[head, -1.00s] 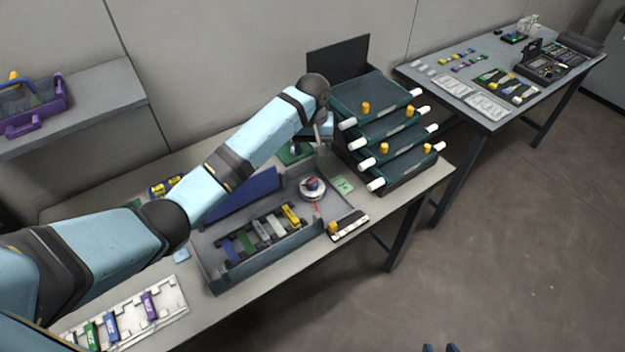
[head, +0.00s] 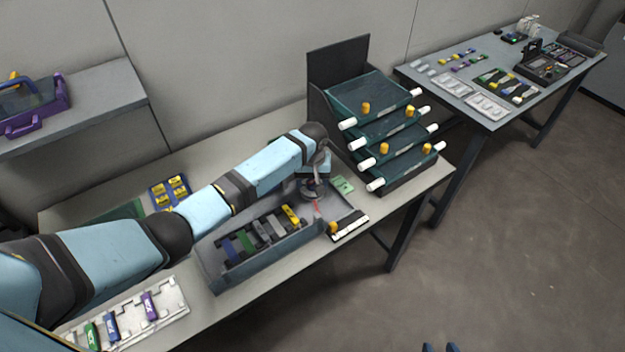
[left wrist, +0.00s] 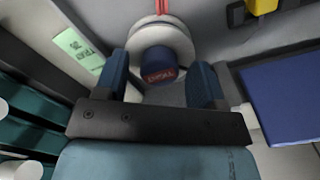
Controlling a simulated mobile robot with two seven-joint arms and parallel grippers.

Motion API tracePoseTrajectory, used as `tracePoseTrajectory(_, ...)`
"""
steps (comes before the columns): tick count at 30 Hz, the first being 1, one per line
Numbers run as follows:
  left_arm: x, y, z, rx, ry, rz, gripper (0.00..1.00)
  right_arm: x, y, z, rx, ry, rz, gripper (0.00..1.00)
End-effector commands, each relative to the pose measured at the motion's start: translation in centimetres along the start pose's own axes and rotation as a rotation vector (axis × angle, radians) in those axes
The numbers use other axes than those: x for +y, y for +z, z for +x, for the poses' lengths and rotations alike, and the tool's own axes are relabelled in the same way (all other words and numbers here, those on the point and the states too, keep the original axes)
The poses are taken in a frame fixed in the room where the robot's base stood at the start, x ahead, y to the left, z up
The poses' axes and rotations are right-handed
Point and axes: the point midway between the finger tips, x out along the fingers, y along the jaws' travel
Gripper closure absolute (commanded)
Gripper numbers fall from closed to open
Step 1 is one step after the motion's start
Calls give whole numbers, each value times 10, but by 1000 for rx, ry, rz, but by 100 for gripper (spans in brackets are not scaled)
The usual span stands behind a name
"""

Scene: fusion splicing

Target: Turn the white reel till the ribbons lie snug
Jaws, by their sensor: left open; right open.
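The white reel (head: 312,196) sits at the right end of the grey tray, mostly hidden under my left gripper (head: 311,183) in the head view. In the left wrist view the reel (left wrist: 179,38) shows as a white ring with a dark blue knob (left wrist: 157,60) bearing a red label. My left gripper's blue fingers (left wrist: 161,75) are open, one on each side of the knob, with gaps showing. A red ribbon (left wrist: 161,7) runs off the reel; how snug it lies cannot be told. My right gripper (head: 439,348) shows only as two parted fingertips at the bottom edge, empty.
The grey tray (head: 270,268) holds several coloured pieces in a row. A green label card (head: 342,185) lies beside it. A stack of green trays (head: 385,130) with white-ended rods stands close to the right of my left arm.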

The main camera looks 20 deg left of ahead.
Motion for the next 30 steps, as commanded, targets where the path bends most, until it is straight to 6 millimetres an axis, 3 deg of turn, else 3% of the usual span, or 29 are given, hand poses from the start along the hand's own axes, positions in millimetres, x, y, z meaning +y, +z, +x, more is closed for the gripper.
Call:
tracePoseTrajectory(2,0,0,0,0,0,0,37,0,0,0,0,1,0,57)
tracePoseTrajectory(3,0,0,0,0,0,0,41,0,0,0,-1,1,0,57)
tracePoseTrajectory(9,0,0,0,0,0,0,86,1,2,0,-3,1,0,57)
tracePoseTrajectory(14,0,0,-2,-1,1,-15,86,0,-1,-2,-5,1,0,57)
tracePoseTrajectory(24,1,1,-4,-3,1,-240,86,0,-35,-23,4,3,-2,57)
tracePoseTrajectory(30,1,0,0,0,0,-263,86,3,-35,-22,8,8,-2,57)
